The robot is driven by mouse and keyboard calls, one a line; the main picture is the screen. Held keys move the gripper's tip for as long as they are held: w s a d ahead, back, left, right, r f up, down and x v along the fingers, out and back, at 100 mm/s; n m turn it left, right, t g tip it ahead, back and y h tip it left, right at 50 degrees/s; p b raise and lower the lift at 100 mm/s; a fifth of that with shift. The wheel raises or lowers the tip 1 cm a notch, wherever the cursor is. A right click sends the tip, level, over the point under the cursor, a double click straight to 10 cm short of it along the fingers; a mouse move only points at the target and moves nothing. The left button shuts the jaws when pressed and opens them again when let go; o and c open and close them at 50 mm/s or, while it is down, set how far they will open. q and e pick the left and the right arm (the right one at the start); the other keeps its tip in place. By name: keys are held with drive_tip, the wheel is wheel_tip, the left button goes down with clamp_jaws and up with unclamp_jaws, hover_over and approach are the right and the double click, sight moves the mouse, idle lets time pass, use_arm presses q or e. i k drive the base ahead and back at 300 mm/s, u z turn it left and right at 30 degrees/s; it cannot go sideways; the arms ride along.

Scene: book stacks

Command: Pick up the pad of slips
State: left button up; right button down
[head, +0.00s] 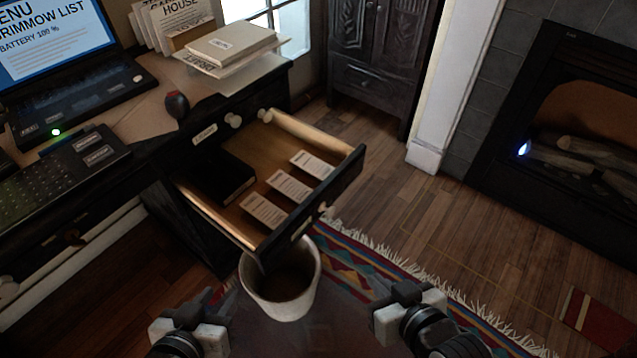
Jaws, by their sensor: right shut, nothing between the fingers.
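An open desk drawer (357,165) holds three white printed slips in a slanting row: a near one (264,210), a middle one (289,185) and a far one (312,165). I cannot tell whether each is a pad or a single sheet. A black box or book (222,178) lies at the left inside the drawer. My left gripper (226,299) is low in the view, left of a pale bin; its jaw opening cannot be made out. My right gripper (390,298) is shut and empty, low and right of the bin. Both are apart from the slips.
The pale bin (309,290) stands under the drawer's front corner. A fringed rug (345,262) lies below; a fireplace (570,140) is at right.

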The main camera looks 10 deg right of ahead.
sight(284, 183)
drive_tip(key=z, duration=1.05)
drive_tip(key=i, duration=0.7)
drive_tip(key=u, duration=2.3)
